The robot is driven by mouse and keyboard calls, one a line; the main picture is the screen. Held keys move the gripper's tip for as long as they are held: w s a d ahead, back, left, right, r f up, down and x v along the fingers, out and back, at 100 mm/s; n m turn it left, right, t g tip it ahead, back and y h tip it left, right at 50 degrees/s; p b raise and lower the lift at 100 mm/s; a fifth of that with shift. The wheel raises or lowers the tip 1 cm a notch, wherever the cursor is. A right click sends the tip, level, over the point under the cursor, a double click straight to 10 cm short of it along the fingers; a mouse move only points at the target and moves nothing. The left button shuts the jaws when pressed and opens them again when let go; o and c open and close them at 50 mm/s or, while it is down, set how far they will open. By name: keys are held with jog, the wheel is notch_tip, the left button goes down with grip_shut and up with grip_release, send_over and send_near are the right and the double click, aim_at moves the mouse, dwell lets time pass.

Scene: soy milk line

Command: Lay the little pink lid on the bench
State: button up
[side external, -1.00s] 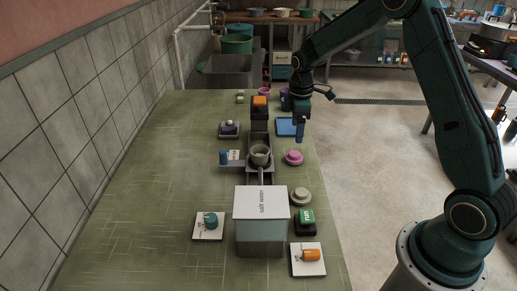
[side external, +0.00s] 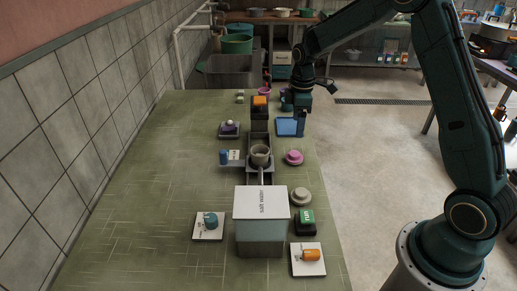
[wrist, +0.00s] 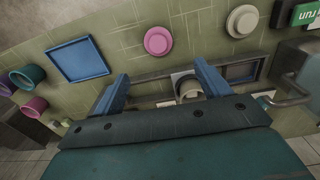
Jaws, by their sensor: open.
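The little pink lid (side external: 293,155) is a round pink disc with a paler rim below it, on the right side of the green bench (side external: 140,190). It also shows in the wrist view (wrist: 158,41), beyond the gap between my fingers. I cannot tell from these views what lies under it. My gripper (side external: 302,128) has blue fingers and is over the bench's right edge, farther back than the lid and apart from it. In the wrist view my gripper (wrist: 164,78) has its fingers spread with nothing held between them.
A blue tray (side external: 288,127) lies beside my gripper. A cream round piece (side external: 301,195) and a green button box (side external: 305,222) stand nearer the camera. A pot (side external: 260,154) stands left of the lid. Cups (wrist: 27,76) stand at the far end. The bench's left side is mostly clear.

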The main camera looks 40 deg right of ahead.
jog(key=s+a+r+m+t, duration=0.1)
jog(key=s+a+r+m, duration=0.1)
jog(key=s+a+r, duration=0.35)
jog(key=s+a+r+m+t, duration=0.2)
jog(key=s+r, duration=0.4)
jog(key=r, duration=0.4)
jog(key=s+a+r+m+t, duration=0.1)
jog(key=s+a+m, duration=0.1)
jog(key=s, duration=0.7)
jog(key=s+a+r+m+t, duration=0.1)
jog(key=s+a+m, duration=0.1)
jog(key=s, duration=0.6)
jog(key=shift+s+a+r+m, duration=0.15)
jog(key=shift+s+a+m, duration=0.2)
jog(key=shift+a+m, duration=0.05)
